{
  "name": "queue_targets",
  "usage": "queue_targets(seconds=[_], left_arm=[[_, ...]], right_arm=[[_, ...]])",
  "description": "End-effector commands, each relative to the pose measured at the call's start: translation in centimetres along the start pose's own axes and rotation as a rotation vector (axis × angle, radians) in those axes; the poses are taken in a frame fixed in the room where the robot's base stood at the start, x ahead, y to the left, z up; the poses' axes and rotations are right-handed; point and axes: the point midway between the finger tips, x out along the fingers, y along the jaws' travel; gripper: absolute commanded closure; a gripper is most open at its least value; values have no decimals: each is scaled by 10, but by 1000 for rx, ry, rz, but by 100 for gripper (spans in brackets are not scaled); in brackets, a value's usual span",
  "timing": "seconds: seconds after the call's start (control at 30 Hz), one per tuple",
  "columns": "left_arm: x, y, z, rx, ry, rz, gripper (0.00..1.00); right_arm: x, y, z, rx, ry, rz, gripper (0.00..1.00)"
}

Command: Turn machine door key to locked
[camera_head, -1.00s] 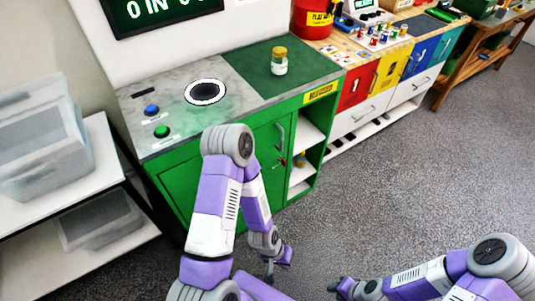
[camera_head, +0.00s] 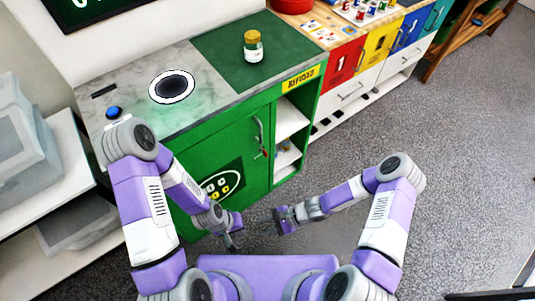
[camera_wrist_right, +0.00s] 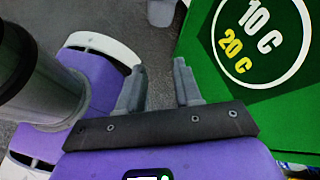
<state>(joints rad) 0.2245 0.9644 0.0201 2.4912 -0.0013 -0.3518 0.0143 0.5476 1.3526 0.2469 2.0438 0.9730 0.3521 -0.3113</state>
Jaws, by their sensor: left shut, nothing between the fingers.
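The machine is a green cabinet (camera_head: 225,135) with a grey and green top. Its green door (camera_head: 232,150) has a metal handle (camera_head: 259,126), and a small red key (camera_head: 265,152) shows just below the handle in the head view. Whether the key is turned is too small to tell. My left gripper (camera_head: 234,241) is shut and empty, low in front of the cabinet, apart from the key. My right gripper (camera_head: 276,221) is also low in front of the door, below the key. In the right wrist view its two fingers (camera_wrist_right: 158,82) stand apart with nothing between them.
A jar (camera_head: 253,47) stands on the cabinet top, beside a round opening (camera_head: 172,87) and a blue button (camera_head: 113,112). Open shelves (camera_head: 290,120) adjoin the door. A shelf with clear bins (camera_head: 20,140) stands left. Grey floor (camera_head: 400,130) at right is free.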

Motion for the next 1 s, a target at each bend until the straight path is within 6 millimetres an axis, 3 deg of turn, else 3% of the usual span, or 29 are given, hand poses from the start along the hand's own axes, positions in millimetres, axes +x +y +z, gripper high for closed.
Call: queue_targets(seconds=[0.03,0.13,0.2,0.3,0.4,0.53,1.0], left_arm=[[-3,1,0,0,0,0,100],[-6,2,0,0,1,0,100],[-8,3,0,0,1,0,100],[-9,3,0,0,1,0,100],[-10,4,0,0,1,0,100],[-10,4,0,-1,1,0,100],[8,-3,-1,-1,1,0,100]], right_arm=[[4,-28,1,98,-75,-130,66],[-4,-87,-7,256,-198,-406,66],[-20,-123,-22,349,-255,-600,66],[-48,-160,-48,447,-300,-842,66],[-73,-179,-72,512,-314,-1019,66],[-91,-190,-89,552,-315,-1136,66],[-68,-248,-96,556,-315,-1152,66]])
